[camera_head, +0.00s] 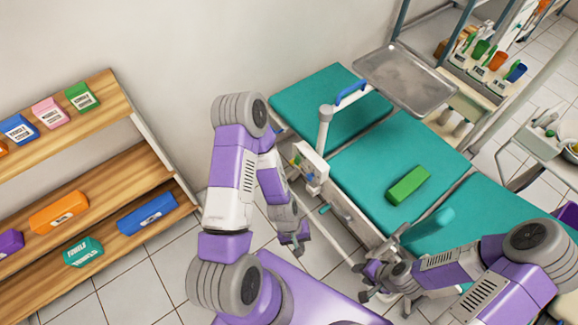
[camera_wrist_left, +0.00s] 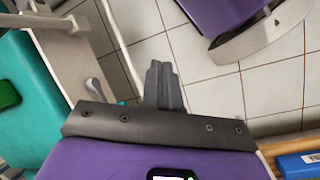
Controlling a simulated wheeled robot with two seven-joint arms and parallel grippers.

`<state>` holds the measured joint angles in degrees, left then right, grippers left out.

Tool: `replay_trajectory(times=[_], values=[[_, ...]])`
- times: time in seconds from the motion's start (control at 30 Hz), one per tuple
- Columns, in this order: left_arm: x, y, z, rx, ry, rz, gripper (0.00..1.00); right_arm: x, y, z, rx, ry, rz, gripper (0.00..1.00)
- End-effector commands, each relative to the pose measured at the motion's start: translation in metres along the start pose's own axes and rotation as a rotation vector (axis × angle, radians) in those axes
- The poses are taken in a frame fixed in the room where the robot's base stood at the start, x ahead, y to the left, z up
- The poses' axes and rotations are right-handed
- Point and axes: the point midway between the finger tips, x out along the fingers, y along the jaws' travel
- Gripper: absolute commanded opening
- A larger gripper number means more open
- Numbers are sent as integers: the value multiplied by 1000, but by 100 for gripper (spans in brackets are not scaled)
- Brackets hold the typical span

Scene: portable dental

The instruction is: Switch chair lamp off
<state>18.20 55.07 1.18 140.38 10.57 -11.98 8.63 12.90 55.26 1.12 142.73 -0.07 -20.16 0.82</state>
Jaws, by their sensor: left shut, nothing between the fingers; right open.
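The teal dental chair (camera_head: 345,150) runs across the middle of the head view. A white control box (camera_head: 310,165) with small coloured buttons is fixed to its near side, below a white post (camera_head: 325,125) with a blue-topped arm (camera_head: 350,94). I cannot tell which part is the lamp or whether it is lit. My left gripper (camera_head: 298,243) points down at the chair's near side, below and apart from the box; in the left wrist view its fingers (camera_wrist_left: 163,85) are together and empty. My right gripper (camera_head: 368,288) is open near the chair's lower edge.
A green box (camera_head: 408,185) lies on the chair. A wooden shelf (camera_head: 85,125) with several coloured boxes stands at left. Tiled floor (camera_head: 145,280) is free between shelf and chair. A cart with cups (camera_head: 498,60) stands at back right.

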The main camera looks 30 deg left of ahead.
Motion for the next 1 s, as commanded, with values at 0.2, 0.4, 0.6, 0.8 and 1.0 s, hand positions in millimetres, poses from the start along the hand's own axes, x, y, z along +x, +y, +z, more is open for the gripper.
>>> replay_trajectory(times=[0.2, 0.4, 0.6, 0.8, 1.0], values=[[-14, -28, 1, -1075, -277, -3, 0, -7, -3, 0, 0, 1, 0, 43], [-46, -15, -48, -2050, -667, 195, 0, -12, -5, 0, 0, 1, 0, 43], [-97, -40, -141, -2686, -1148, 582, 0, -16, -6, 0, -1, 1, 0, 43], [-133, -82, -194, 2504, 1289, -784, 0, -18, -7, 0, 0, 1, 0, 43], [-140, -92, -203, 2411, 1294, -807, 0, -18, -7, 0, 0, 1, 0, 43]])
